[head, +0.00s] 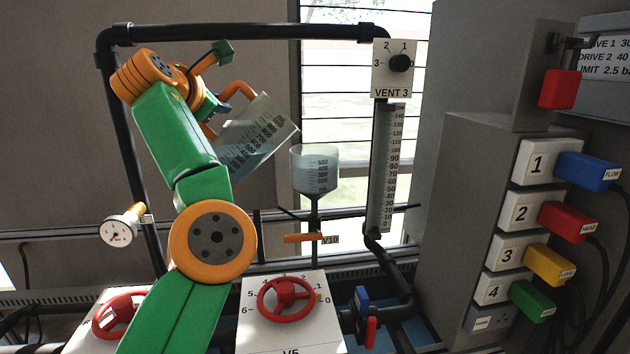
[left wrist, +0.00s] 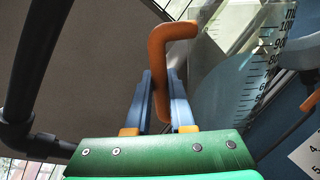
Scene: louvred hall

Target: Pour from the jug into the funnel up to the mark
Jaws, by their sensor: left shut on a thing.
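The clear graduated jug (head: 262,138) hangs tilted to the right in the head view. Its orange handle (left wrist: 163,75) is between the two blue-grey fingers of my left gripper (left wrist: 162,88), which is shut on it. My left gripper (head: 221,108) is partly hidden in the head view. The clear funnel (head: 315,170) stands upright just right of and below the jug, with printed numbers on its wall. The jug's right corner is near and above the funnel's left rim. I see no clear stream between them. The liquid level in the funnel is hard to tell. My right gripper is not in view.
An orange valve handle (head: 304,238) labelled V10 sits below the funnel. The VENT 3 dial (head: 394,68) and a graduated tube (head: 386,165) stand to its right. A dark pipe (head: 240,32) frames the area. A red handwheel (head: 286,298) is below.

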